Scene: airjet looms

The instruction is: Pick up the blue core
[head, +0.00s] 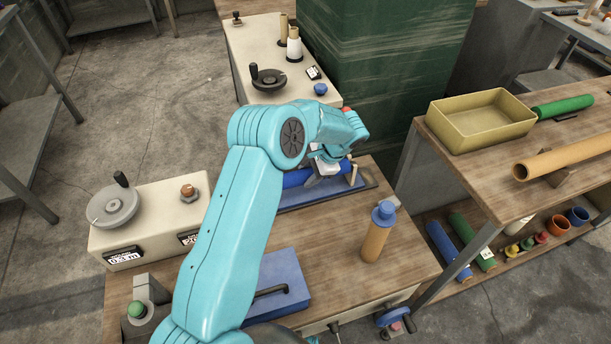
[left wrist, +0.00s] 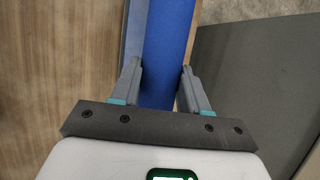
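The blue core (head: 297,178) is a long blue tube lying on a low blue-edged rack on the wooden bench in the head view. My left arm hides part of it. My left gripper (head: 325,172) is over the middle of the core, pointing down. In the left wrist view the core (left wrist: 166,45) runs lengthwise between the two fingers of my left gripper (left wrist: 161,72), one finger close along each side. The fingers are spread; contact with the core cannot be made out. My right gripper is not in view.
An orange bobbin with a blue top (head: 376,232) stands right of the rack. A blue box with a black handle (head: 283,280) lies in front. A green wrapped block (head: 385,70) rises behind. A side table holds a yellow tray (head: 480,120) and tubes. Bare bench lies around the bobbin.

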